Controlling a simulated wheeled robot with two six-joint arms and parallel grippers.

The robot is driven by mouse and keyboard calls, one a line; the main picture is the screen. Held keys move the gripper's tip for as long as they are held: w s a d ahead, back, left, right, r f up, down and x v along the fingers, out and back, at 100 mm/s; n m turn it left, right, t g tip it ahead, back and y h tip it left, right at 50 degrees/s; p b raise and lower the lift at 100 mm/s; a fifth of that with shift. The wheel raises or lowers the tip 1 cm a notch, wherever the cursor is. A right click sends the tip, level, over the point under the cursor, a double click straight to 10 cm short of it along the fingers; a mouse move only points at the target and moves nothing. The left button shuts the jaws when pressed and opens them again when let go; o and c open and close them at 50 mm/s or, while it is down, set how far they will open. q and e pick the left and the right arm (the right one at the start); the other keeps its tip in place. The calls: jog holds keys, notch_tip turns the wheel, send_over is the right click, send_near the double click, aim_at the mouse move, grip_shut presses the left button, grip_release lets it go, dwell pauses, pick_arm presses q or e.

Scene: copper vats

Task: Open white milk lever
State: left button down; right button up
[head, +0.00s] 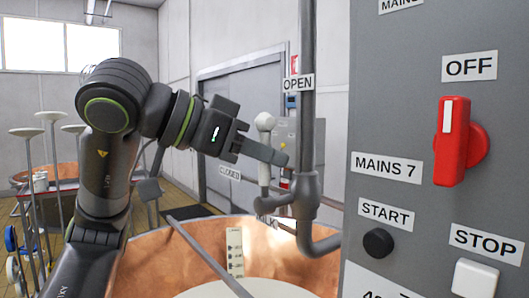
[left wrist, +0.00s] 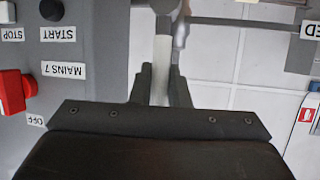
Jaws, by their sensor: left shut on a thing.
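The white milk lever (head: 265,176) has a round knob on top and stands about upright beside the grey pipe (head: 307,130). My left gripper (head: 272,154) reaches in from the left and is shut on the lever's shaft below the knob. In the left wrist view, the white lever (left wrist: 161,65) shows between the two dark fingers (left wrist: 163,88). My right gripper is in neither view.
A grey control panel (head: 365,225) with a red switch (head: 452,140) and START and STOP buttons fills the right side, close to the pipe. A copper vat (head: 155,255) lies below the lever. Several pale-topped stands (head: 25,132) are at the far left.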

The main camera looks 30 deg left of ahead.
pick_arm(q)
jog(key=c, duration=1.4)
grip_release()
jog(key=shift+c, duration=0.2)
jog(key=shift+o, duration=0.3)
jog(key=shift+d, duration=0.1)
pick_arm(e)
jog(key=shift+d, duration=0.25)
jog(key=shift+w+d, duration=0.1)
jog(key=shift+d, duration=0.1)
